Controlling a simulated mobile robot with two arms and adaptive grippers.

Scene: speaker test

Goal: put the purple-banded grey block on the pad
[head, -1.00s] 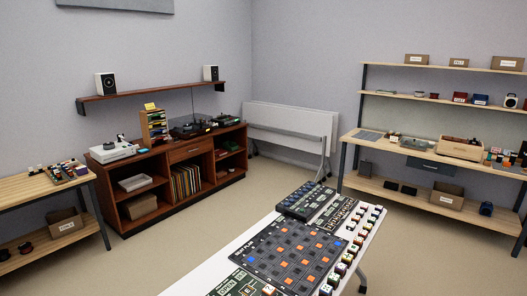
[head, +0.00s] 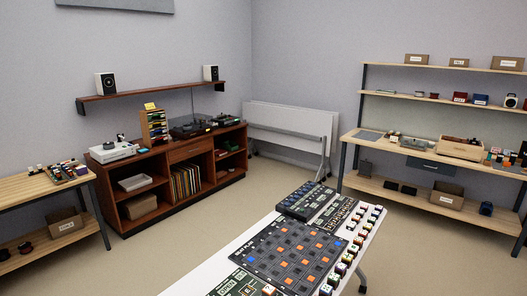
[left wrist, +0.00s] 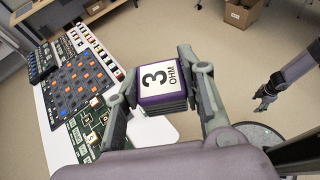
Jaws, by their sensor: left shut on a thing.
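The purple-banded grey block (left wrist: 162,84) is in the left wrist view, with a white top face marked "3 OHM". My left gripper (left wrist: 157,72) is shut on it, with one finger on each side. The block is held above the near end of the white table (left wrist: 116,127). My right gripper (left wrist: 264,97) hangs at the right of the left wrist view, small, over the floor, and its jaws are too small to judge. Neither gripper shows in the head view. I cannot tell which surface is the pad.
A dark seat-plan mat (head: 247,244) with orange and blue squares lies on the table. Several small blocks (head: 346,258) line its right edge. A dark panel (head: 306,200) is at the far end. A wooden cabinet (head: 172,151) and shelves (head: 409,93) stand farther back.

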